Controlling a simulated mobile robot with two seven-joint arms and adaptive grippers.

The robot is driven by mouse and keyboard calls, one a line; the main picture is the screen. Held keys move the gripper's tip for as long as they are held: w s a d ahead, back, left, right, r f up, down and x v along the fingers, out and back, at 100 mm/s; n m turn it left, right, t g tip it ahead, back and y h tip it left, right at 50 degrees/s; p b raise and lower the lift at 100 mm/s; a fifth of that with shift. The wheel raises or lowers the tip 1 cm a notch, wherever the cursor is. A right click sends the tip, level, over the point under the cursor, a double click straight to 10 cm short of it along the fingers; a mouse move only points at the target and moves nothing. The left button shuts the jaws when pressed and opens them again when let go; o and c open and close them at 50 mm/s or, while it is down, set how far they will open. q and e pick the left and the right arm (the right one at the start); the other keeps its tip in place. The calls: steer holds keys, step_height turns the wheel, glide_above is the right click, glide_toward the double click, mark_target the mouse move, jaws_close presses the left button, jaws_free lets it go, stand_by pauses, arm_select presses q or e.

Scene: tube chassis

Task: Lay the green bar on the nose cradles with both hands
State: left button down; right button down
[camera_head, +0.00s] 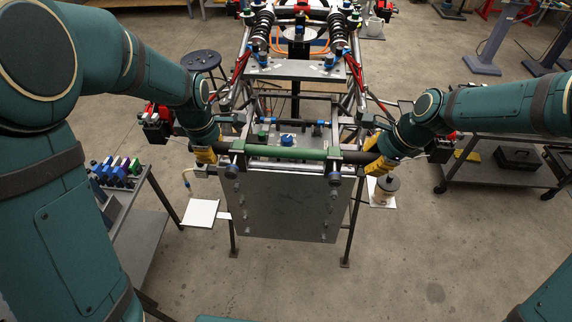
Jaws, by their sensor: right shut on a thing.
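The green bar (285,153) runs level across the front of the tube chassis, green in the middle with dark ends. It passes at the left nose cradle (239,158) and the right nose cradle (335,158); I cannot tell whether it rests in them or sits just above. My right gripper (379,165), with yellow fingers, is shut on the bar's right end. My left gripper (206,156), also yellow-fingered, is at the bar's left end; its finger gap is too small to read.
A grey front plate (285,205) hangs below the bar. A cart with blue and green items (117,172) stands at left, a dark stool (201,61) behind it. A cart with a black case (517,156) stands at right. The floor in front is clear.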

arm_select(q)
steer(key=shift+f, duration=0.65)
arm_select(e)
steer(key=shift+f, duration=0.6)
arm_select(q)
steer(key=c, duration=1)
jaws_free()
steer(key=shift+f, duration=0.1)
steer(key=shift+c, duration=0.2)
arm_select(e)
steer(key=c, duration=1)
jaws_free()
steer(key=shift+f, duration=0.15)
arm_select(q)
steer(key=o, duration=0.3)
arm_select(e)
steer(key=shift+o, duration=1.3)
arm_select(q)
steer(key=shift+o, duration=0.2)
step_height(320, 180, up, 12)
steer(key=s, duration=0.2)
steer(key=shift+s, duration=0.2)
arm_select(e)
steer(key=v, duration=1.2)
arm_select(q)
steer(key=shift+f, duration=0.1)
arm_select(e)
steer(key=shift+s, duration=0.1)
